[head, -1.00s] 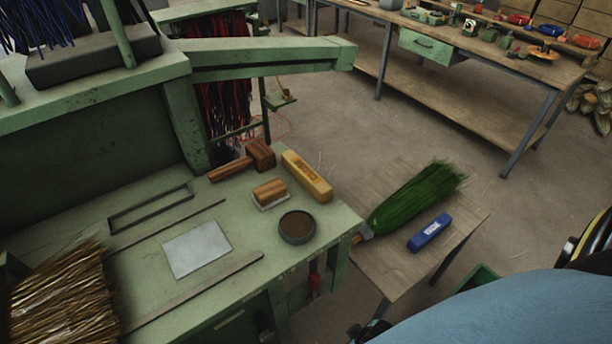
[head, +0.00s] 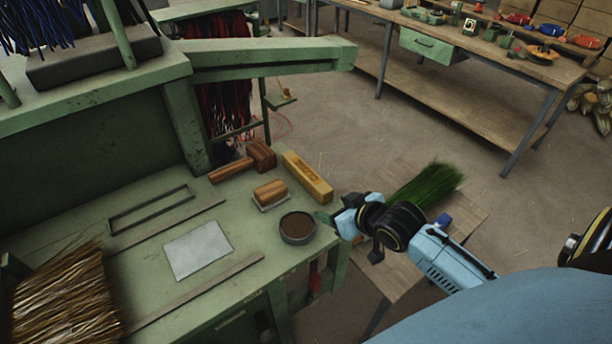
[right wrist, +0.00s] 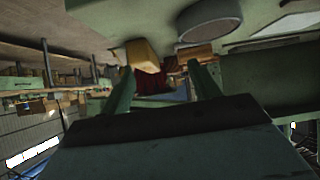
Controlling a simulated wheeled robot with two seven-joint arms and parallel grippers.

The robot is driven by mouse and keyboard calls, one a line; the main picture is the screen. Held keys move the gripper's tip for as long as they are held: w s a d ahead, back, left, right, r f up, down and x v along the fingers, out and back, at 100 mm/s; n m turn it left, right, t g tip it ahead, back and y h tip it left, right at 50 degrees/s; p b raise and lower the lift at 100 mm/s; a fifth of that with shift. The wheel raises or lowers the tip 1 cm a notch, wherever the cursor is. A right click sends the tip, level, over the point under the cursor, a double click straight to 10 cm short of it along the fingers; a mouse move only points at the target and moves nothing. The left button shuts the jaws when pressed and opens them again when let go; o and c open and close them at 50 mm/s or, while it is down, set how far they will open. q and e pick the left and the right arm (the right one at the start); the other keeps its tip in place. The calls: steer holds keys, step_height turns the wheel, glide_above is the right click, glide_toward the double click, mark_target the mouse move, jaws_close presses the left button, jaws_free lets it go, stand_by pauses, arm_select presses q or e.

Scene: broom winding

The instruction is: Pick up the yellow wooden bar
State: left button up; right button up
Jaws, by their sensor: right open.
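The yellow wooden bar (head: 307,177) lies on the green workbench near its right edge, with dark lettering on it. In the right wrist view the bar (right wrist: 143,54) appears at the upper middle, ahead of the fingers. My right gripper (head: 326,218) is open and empty just off the bench's right edge, beside the round dark bowl and short of the bar. Its two green fingers (right wrist: 164,80) stand apart in the right wrist view. My left gripper is not in view.
The round bowl (head: 298,227), a wooden-handled brush (head: 270,191) and a wooden mallet (head: 246,161) stand close to the bar on the workbench (head: 215,290). A green broom (head: 428,185) lies on the low side table, partly behind my right arm. A green beam (head: 270,58) overhangs the back.

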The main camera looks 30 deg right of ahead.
steer(key=w+d+r+t, duration=0.2)
steer(key=w+d+r, duration=0.1)
steer(key=w, duration=0.1)
glide_toward(306, 170)
steer(key=shift+b+x, duration=0.45)
steer(key=shift+x, duration=0.55)
steer(key=shift+b+x, duration=0.35)
steer(key=shift+x, duration=2.45)
steer(key=c, duration=1.3)
